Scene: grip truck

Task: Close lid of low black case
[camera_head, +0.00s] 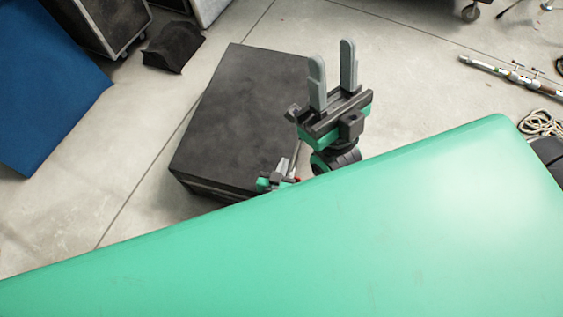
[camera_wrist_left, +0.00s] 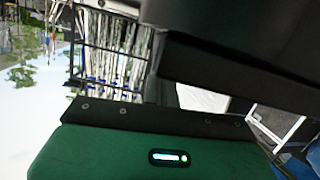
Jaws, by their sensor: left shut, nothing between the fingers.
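The low black case (camera_head: 240,105) lies on the concrete floor in the middle of the head view. Its dark top looks flat, and a narrow strip of its near side shows; I cannot tell if the lid is fully down. My left gripper (camera_head: 283,168) is shut and empty at the case's near right corner, partly hidden behind my green body. Whether it touches the case is unclear. In the left wrist view a dark slab, likely the case (camera_wrist_left: 235,70), fills the upper right. My right gripper (camera_head: 333,72) is open and empty, fingers up, over the case's right edge.
A blue panel (camera_head: 45,85) is at the left. A dark wheeled case (camera_head: 100,30) and a crumpled black cloth (camera_head: 174,46) are at the upper left. A metal pole (camera_head: 510,75) and coiled rope (camera_head: 540,124) lie right. Floor left of the case is clear.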

